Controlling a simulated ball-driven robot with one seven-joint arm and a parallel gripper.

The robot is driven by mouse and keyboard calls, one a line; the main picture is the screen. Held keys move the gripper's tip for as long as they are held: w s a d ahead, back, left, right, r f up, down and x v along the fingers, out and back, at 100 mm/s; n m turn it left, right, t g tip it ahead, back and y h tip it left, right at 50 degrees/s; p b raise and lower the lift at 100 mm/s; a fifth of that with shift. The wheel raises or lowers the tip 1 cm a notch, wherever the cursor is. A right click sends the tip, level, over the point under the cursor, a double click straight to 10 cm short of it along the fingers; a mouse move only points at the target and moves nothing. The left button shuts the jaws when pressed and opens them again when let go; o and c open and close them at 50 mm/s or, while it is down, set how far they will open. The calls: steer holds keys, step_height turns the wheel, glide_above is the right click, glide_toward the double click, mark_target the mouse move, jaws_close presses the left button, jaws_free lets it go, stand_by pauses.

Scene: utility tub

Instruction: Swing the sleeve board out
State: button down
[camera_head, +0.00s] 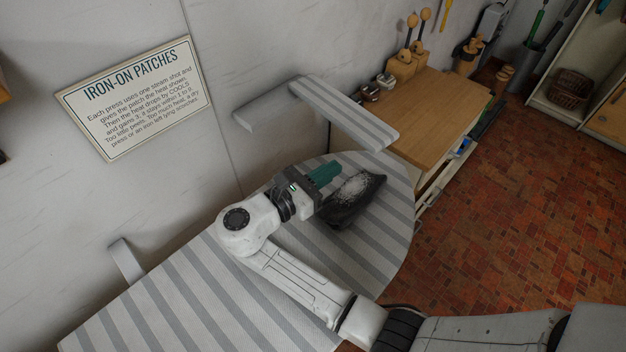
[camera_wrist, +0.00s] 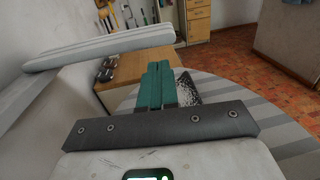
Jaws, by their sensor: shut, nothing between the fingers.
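The sleeve board (camera_head: 345,112) is a small grey-striped board above the far end of the ironing board. It is joined to a grey arm (camera_head: 268,114) by the wall and sticks out from it. In the wrist view the sleeve board (camera_wrist: 110,46) runs across the upper left, seen edge-on. My gripper (camera_head: 328,172) has teal fingers, shut and empty, over the striped ironing board (camera_head: 370,245). It is in front of and below the sleeve board, apart from it. In the wrist view the shut fingers (camera_wrist: 156,82) point toward the wooden cabinet.
A dark cloth with a pale speckled patch (camera_head: 352,196) lies on the ironing board right beside my gripper. A wooden-topped cabinet (camera_head: 430,110) with several small items stands beyond. A sign (camera_head: 135,98) hangs on the wall. Red tiled floor (camera_head: 500,220) is open at the right.

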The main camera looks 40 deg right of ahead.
mark_target(369, 151)
steer(key=d, duration=0.2)
steer(key=d+b, duration=0.1)
steer(key=d, duration=0.3)
steer(key=shift+s+f+b, duration=0.15)
steer(key=shift+s+b, duration=0.2)
steer(key=shift+b, duration=0.05)
steer(key=shift+d, duration=0.75)
steer(key=shift+s+d+r, duration=0.1)
steer(key=shift+d+r, duration=0.1)
steer(key=shift+r, duration=0.05)
steer(key=d+p, duration=0.2)
steer(key=p, duration=0.1)
steer(key=shift+s+d+r, duration=0.15)
steer(key=shift+s+d, duration=0.15)
steer(key=shift+s, duration=0.1)
steer(key=shift+s+d+f, duration=0.15)
steer(key=shift+d+f, duration=0.1)
steer(key=shift+d, duration=0.25)
